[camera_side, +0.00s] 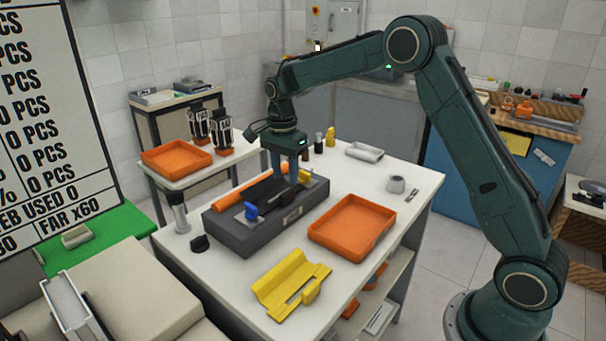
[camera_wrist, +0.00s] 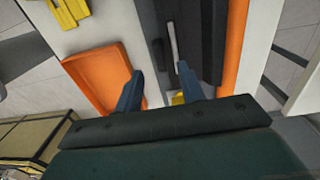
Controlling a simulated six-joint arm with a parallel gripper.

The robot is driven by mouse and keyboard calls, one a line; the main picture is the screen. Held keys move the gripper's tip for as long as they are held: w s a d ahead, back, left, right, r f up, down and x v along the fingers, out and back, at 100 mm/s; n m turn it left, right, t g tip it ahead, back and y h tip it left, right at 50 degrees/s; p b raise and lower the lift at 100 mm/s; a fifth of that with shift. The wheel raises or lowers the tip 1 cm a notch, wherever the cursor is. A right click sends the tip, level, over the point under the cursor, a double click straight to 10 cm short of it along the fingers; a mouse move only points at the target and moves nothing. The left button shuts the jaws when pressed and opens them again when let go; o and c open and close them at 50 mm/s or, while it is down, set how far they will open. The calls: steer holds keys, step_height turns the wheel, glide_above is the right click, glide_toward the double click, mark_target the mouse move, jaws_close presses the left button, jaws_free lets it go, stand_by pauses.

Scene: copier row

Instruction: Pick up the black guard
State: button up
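A long black panel, which looks like the black guard (camera_side: 258,191), lies on top of the dark grey machine block (camera_side: 232,238). It also shows in the wrist view (camera_wrist: 213,40), beside an orange roller (camera_wrist: 236,45). My gripper (camera_side: 285,180) points down over the back part of the block. In the wrist view its two blue fingers (camera_wrist: 160,72) are spread apart with nothing held between them. A grey bar (camera_wrist: 172,42) and part of the block show between and beyond the fingers. I cannot tell whether the fingertips touch anything.
An orange tray (camera_side: 352,227) stands right of the block. A yellow bracket (camera_side: 290,285) lies in front. The table's right side has free room.

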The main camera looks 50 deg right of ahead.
mark_target(286, 192)
steer(key=shift+s+f, duration=0.1)
steer(key=shift+f, duration=2.15)
jaws_close()
